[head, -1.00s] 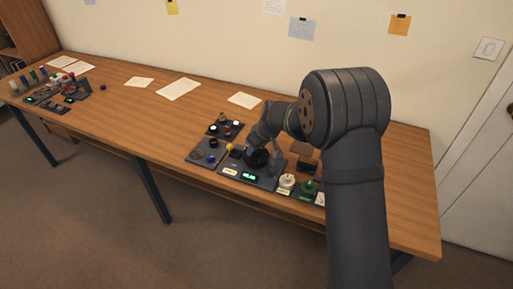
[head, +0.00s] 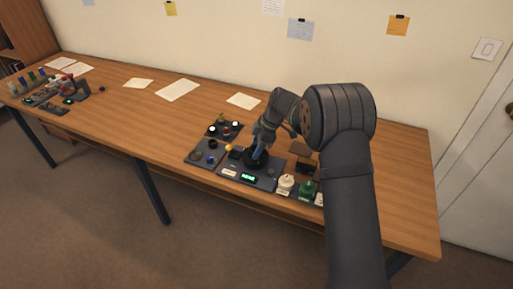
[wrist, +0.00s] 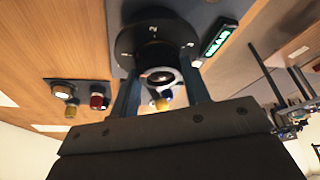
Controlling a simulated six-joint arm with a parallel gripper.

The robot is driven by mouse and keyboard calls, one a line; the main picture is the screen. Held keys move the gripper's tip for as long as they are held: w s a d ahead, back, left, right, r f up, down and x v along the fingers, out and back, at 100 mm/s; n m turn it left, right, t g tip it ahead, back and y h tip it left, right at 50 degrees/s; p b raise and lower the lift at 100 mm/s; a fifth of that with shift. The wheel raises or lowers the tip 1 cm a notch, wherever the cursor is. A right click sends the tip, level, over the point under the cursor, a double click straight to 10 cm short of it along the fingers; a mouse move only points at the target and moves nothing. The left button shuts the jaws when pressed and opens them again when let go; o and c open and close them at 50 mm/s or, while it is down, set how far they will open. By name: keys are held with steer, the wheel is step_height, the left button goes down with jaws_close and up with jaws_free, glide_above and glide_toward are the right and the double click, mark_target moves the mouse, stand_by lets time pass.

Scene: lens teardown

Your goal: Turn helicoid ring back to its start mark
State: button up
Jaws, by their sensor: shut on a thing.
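The helicoid ring (wrist: 156,66) shows in the wrist view as a dark round body standing on a wide black dial (wrist: 141,35) with white numbers and tick marks. My gripper (wrist: 160,84) has one finger on each side of the ring and is shut on it. In the head view my gripper (head: 259,151) points down onto the black lens assembly (head: 248,162) and hides most of it. Which tick the ring lines up with is too small to tell. A lit green display (head: 248,178) sits in front of the assembly; its text is unclear.
A small dark tray (head: 215,133) with coloured knobs and a dark pad (head: 196,157) with parts lie left of the assembly. A cream container (head: 286,182) and a green one (head: 306,187) stand close on the right.

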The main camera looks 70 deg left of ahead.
steer(key=shift+n+h, duration=0.5)
steer(key=shift+n, duration=1.1)
steer(key=shift+a, duration=0.1)
steer(key=o, duration=1)
steer(key=shift+w+r, duration=0.1)
steer(key=v, duration=1.7)
steer(key=shift+a, duration=0.1)
steer(key=x, duration=1.7)
